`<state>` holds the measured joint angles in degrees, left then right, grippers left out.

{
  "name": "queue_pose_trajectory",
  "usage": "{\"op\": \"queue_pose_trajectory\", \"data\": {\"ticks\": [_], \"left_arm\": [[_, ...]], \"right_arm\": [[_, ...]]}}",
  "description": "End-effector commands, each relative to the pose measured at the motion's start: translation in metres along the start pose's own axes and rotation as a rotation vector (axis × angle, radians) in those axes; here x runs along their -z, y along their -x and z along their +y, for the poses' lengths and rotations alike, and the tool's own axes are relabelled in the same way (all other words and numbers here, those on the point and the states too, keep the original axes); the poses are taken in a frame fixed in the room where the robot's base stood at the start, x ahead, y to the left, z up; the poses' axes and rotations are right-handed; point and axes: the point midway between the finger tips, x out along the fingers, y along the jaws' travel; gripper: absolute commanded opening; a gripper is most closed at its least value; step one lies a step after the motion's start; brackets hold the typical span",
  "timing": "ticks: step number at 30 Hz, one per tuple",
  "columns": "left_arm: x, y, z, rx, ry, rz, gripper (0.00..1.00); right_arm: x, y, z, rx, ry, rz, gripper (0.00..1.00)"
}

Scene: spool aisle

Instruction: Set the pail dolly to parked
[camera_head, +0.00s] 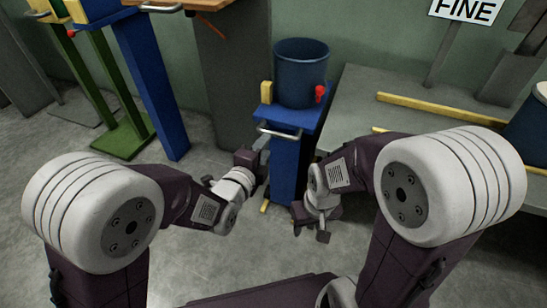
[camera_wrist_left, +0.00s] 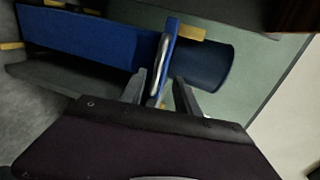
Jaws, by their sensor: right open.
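The pail dolly is a blue stand (camera_head: 286,165) with a flat top, a metal bar handle (camera_head: 278,131) on its front edge and a dark blue pail (camera_head: 301,75) on top. My left gripper (camera_head: 258,150) is at the dolly's front left, just below the handle. In the left wrist view its two fingers (camera_wrist_left: 160,88) are apart, on either side of the handle (camera_wrist_left: 160,62) and the edge of the blue top; I cannot tell whether they touch. My right gripper (camera_head: 310,228) is open and empty, low to the right of the stand.
A grey platform (camera_head: 365,95) with yellow strips (camera_head: 430,108) and a FINE sign (camera_head: 466,10) is right of the dolly. Another blue stand (camera_head: 150,85) and a green stand (camera_head: 122,135) are at the left. A grey pedestal (camera_head: 230,80) stands close behind.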

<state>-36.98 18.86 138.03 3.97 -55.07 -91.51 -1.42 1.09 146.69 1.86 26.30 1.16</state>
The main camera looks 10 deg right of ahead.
Motion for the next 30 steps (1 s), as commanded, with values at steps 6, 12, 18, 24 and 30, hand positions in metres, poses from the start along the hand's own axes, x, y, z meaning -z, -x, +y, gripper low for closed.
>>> {"op": "queue_pose_trajectory", "data": {"ticks": [6,12,18,24,30], "left_arm": [[0.004,-0.002,0.003,0.0,-0.001,0.008,0.38],[0.004,-0.036,0.007,0.002,0.0,0.007,0.38],[0.004,-0.076,0.008,0.003,-0.001,0.007,0.38],[0.004,-0.091,0.005,0.0,-0.001,0.007,0.38],[0.004,-0.091,0.004,-0.001,-0.001,0.007,0.38]], "right_arm": [[0.0,-0.002,0.0,0.0,0.0,0.001,0.47],[0.0,-0.004,0.0,0.0,0.0,0.002,0.47],[-0.002,-0.025,0.001,0.0,0.0,0.0,0.47],[-0.003,-0.03,0.001,0.0,0.0,0.0,0.47],[-0.003,-0.029,0.001,0.0,0.0,0.001,0.47]]}}
